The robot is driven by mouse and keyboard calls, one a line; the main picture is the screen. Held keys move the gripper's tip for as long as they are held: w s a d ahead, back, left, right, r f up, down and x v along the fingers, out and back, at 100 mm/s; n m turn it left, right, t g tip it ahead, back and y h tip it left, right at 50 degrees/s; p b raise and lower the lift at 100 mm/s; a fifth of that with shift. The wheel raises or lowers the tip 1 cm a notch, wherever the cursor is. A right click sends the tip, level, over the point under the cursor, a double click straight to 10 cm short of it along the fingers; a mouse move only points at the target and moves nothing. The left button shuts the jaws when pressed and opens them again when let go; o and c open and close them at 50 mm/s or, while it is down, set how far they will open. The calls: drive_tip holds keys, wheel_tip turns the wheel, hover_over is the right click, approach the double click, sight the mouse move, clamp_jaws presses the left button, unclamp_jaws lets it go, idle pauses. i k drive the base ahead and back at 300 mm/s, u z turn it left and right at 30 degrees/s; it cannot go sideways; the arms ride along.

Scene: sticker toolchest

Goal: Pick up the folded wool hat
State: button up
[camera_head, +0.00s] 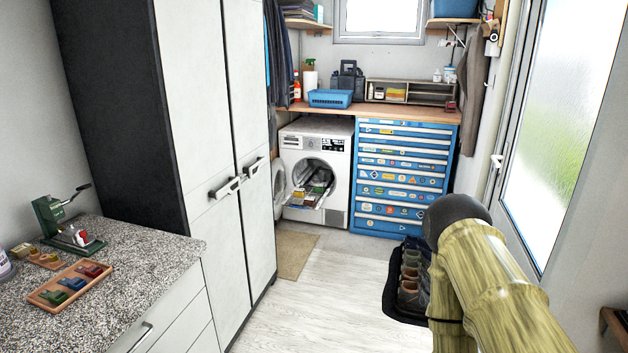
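I cannot make out the folded wool hat for certain in the head view. Small folded items (298,6) lie on the upper left shelf, too small to tell apart. A flat rack or tray (308,198) with several small coloured items sticks out of the open washing machine (318,150); these items are also too small to name. My arm, with a yellow-brown streaked surface and a dark rounded joint, fills the lower right. My gripper is not in view.
A blue drawer chest (403,172) covered in stickers stands right of the washer, under a wooden worktop (425,115) with a blue basket (330,98). Shoes stand on a black tray (392,300). A granite counter (150,250) is at left. Pale floor (320,300) is clear mid-room.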

sight(297, 192)
drive_tip(key=i, duration=3.85)
drive_tip(key=z, duration=0.05)
